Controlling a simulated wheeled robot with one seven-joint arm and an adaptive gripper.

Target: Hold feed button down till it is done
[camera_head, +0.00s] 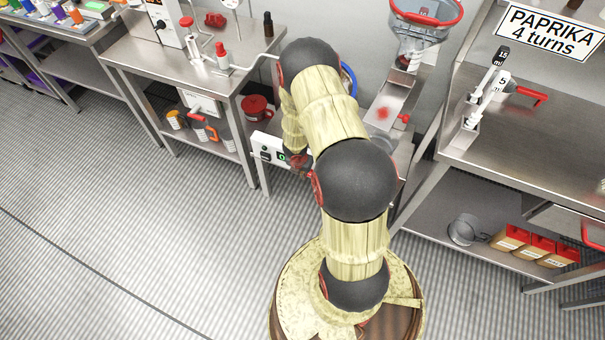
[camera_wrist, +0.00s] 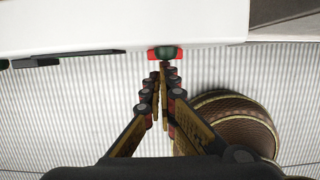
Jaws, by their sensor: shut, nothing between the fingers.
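A white control box (camera_head: 268,150) hangs at the front of the machine, left of my arm in the head view. Green controls (camera_head: 282,156) show on its face; I cannot read any labels. In the wrist view the white box (camera_wrist: 120,25) spans the top, with a green button-like part flanked by red (camera_wrist: 165,52) at its edge. My gripper (camera_wrist: 165,68) is shut and empty, its fingertips right by this green part. I cannot tell whether they touch or press it. In the head view my gripper (camera_head: 299,163) is beside the box, partly hidden by my arm.
A clear hopper with a red rim (camera_head: 424,30) stands above a metal trough (camera_head: 390,105) holding red powder. A steel table (camera_head: 540,130) with a "PAPRIKA 4 turns" sign (camera_head: 550,32) is at right. Another bench (camera_head: 160,60) is at left. The floor in front is clear.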

